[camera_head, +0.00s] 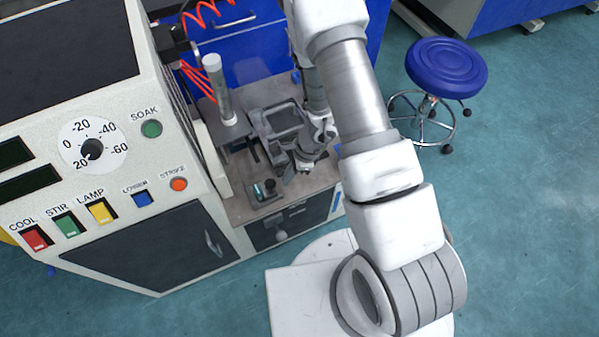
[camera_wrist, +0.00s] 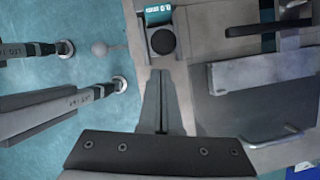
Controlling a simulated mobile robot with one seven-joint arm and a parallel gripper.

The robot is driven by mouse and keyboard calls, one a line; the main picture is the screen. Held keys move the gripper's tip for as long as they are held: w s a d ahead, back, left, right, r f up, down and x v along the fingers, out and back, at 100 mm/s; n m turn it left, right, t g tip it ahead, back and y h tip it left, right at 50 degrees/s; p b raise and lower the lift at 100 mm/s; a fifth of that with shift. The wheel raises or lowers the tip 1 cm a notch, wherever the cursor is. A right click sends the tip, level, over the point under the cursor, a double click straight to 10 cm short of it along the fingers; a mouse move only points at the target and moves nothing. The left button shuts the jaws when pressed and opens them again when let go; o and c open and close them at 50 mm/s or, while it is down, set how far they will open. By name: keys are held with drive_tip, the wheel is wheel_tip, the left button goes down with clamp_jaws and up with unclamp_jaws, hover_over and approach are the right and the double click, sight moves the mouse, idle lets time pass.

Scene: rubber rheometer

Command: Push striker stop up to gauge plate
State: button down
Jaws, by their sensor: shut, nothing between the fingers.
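My gripper (camera_wrist: 161,74) is shut and empty, its fingers together in the middle of the wrist view. In the head view my gripper (camera_head: 303,168) is low over the bench top, beside a grey metal frame (camera_head: 284,118). Just beyond the fingertips in the wrist view is a small grey device with a round black pad (camera_wrist: 163,42) and a teal display (camera_wrist: 158,14). A black slotted bar piece (camera_wrist: 268,28) and a light metal plate (camera_wrist: 262,70) lie to the right. I cannot tell for sure which parts are the striker stop and the gauge plate.
A tester cabinet with a dial (camera_head: 92,148) and coloured switches stands at left. A blue stool (camera_head: 446,66) stands on the open floor at right.

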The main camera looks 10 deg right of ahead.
drive_tip(key=shift+a, duration=0.55)
drive_tip(key=shift+s+a+f+b, duration=0.1)
drive_tip(key=shift+a+b, duration=0.25)
drive_tip(key=shift+b, duration=0.2)
drive_tip(key=shift+s+a, duration=0.1)
drive_tip(key=shift+a, duration=0.25)
drive_tip(key=shift+d, duration=0.1)
